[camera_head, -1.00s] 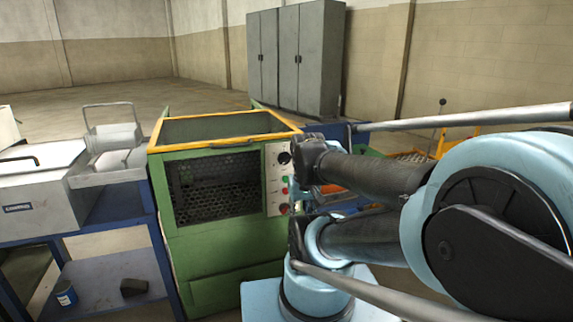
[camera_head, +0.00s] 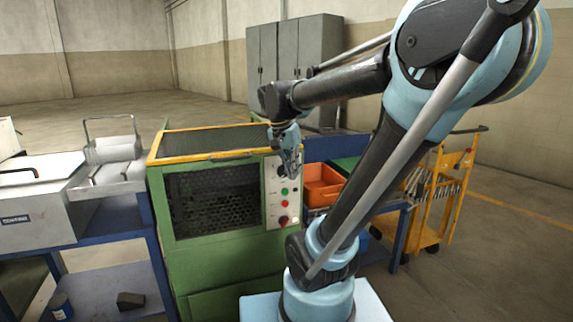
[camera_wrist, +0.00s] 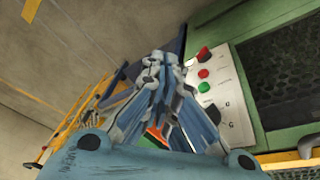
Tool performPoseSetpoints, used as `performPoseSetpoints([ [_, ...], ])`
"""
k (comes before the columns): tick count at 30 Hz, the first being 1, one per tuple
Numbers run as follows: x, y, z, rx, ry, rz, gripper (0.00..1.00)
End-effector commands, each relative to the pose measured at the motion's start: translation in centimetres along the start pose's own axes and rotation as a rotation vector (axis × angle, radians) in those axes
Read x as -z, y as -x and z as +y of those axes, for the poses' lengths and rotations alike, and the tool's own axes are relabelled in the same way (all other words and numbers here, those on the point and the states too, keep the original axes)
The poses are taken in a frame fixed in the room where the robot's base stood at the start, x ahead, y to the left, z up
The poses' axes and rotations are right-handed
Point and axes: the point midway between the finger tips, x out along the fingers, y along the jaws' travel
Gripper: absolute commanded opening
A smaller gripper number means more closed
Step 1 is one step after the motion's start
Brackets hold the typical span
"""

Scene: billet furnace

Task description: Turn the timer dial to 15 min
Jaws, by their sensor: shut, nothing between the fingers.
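The white control panel (camera_head: 272,205) is on the front right of the green machine (camera_head: 225,262). A black dial (camera_head: 281,170) sits high on it, above a green button (camera_head: 284,191), a red button (camera_head: 284,203) and a larger red knob (camera_head: 283,219). In the wrist view the black dial (camera_wrist: 212,113) is beside my fingers; its setting is too small to read. My gripper (camera_head: 291,170) points down by the upper right of the panel. Its fingers are shut and empty, and appear apart from the dial. The gripper also shows in the wrist view (camera_wrist: 158,58).
An orange bin (camera_head: 322,184) stands on a blue bench right of the machine. A yellow trolley (camera_head: 440,200) is farther right. A grey box (camera_head: 35,205) sits on the blue table at left. Tall grey cabinets (camera_head: 305,65) stand behind, with open floor before them.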

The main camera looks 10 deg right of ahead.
Motion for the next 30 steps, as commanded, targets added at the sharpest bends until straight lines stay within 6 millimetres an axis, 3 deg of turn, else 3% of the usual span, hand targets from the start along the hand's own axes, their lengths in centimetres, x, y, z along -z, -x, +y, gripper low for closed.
performPoseSetpoints([
  [9, 5.7, 5.3, -6.6, -0.097, -0.365, 0.104, 0.0],
  [16, 8.3, 7.9, -11.0, -0.126, -0.592, 0.19, 0.0],
  [23, 9.1, 8.7, -12.6, -0.132, -0.683, 0.227, 0.0],
  [30, 9.5, 6.5, -12.2, -0.133, -0.69, 0.228, 0.0],
])
